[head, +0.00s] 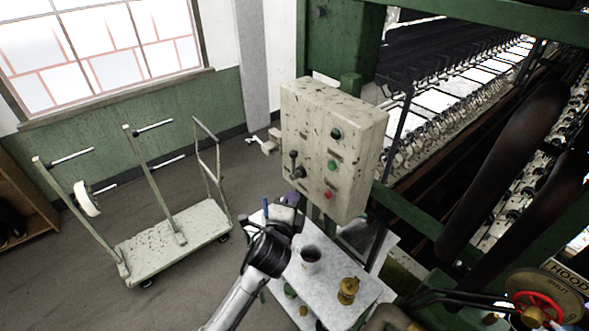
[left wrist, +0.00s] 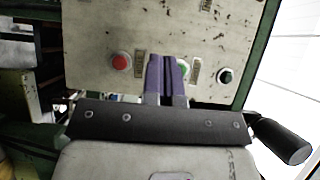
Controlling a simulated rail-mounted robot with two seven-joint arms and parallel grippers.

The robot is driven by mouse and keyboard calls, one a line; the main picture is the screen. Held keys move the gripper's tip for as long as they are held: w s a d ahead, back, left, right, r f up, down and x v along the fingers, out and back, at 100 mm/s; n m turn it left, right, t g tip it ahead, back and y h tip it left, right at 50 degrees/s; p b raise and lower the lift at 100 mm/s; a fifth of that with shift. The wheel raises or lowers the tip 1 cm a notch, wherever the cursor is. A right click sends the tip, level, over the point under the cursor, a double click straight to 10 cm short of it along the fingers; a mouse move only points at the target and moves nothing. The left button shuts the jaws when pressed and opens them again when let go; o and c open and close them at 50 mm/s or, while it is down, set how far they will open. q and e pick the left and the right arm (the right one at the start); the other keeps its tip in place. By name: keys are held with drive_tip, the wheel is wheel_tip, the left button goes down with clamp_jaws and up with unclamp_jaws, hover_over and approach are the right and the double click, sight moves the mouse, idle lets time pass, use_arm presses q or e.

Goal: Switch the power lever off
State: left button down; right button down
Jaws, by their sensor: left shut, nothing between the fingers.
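The power lever (head: 294,164) is a dark handle on the left of the control box's (head: 330,145) front, and its handle points up. In the left wrist view its black grip (left wrist: 285,140) shows at the lower right, and its base is hidden behind my gripper. My left gripper (head: 291,199) is just below the lever, at the box's lower left edge. Its purple fingers (left wrist: 167,75) are shut and empty, in front of the panel by the green button. I cannot tell whether they touch the panel. My right gripper is not in view.
The box also has a dark button (head: 336,133), a green button (head: 332,166) and a red button (head: 328,194). Below stands a small table (head: 335,290) with a dark cup (head: 310,257) and a brass pot (head: 348,290). A cart (head: 175,240) stands left; machinery fills the right.

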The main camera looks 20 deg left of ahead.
use_arm(q)
drive_tip(key=p, duration=0.2)
approach(296, 172)
drive_tip(key=w+d+r, duration=0.3)
drive_tip(key=r, duration=0.2)
drive_tip(key=shift+w+a+f+p, duration=0.15)
drive_tip(key=shift+w+a+p, duration=0.25)
drive_tip(key=shift+w+a, duration=1)
drive_tip(key=shift+w+d, duration=0.1)
drive_tip(key=shift+d, duration=0.1)
